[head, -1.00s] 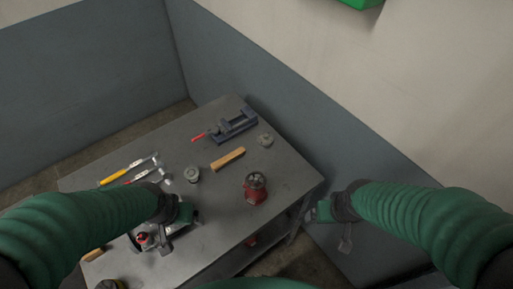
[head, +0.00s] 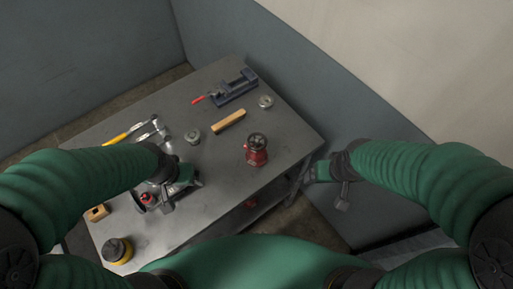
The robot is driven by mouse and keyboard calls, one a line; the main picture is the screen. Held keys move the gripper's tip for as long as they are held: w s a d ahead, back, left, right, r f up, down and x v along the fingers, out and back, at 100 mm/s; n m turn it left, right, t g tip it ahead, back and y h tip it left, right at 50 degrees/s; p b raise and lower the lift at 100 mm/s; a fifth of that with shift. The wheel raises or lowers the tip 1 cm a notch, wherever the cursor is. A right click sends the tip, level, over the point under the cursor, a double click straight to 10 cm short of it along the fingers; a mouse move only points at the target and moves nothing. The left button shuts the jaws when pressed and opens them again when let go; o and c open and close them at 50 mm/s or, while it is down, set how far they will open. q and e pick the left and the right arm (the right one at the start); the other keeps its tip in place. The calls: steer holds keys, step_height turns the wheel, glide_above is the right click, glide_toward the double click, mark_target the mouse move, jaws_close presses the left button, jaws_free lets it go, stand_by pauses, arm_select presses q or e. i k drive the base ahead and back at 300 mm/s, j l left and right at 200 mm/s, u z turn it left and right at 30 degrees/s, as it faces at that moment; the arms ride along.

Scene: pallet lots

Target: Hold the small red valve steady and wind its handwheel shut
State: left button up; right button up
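The small red valve (head: 257,157) stands upright on the grey workbench near its right edge. Its dark round handwheel (head: 257,140) faces up, and nothing touches it. My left gripper (head: 168,203) is over the left part of the bench, well left of the valve, beside a red and dark tool that it partly hides. Whether its fingers are apart cannot be made out. My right gripper (head: 342,200) hangs beyond the bench's right edge, right of the valve and apart from it. It appears empty; its finger gap is too small to tell.
The workbench (head: 215,205) also bears a blue vise (head: 235,90), a wooden block (head: 229,121), grey round parts (head: 193,137), hand tools (head: 128,133) and a yellow-black round item (head: 117,250). Bare bench lies between valve and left gripper. Walls stand behind.

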mark_target(256, 142)
steer(key=l+u, duration=0.4)
steer(key=l, duration=0.15)
steer(key=l+u, duration=0.4)
steer(key=l, duration=0.2)
steer(key=k+l+u, duration=0.15)
steer(key=l+u, duration=0.25)
steer(key=l, duration=0.15)
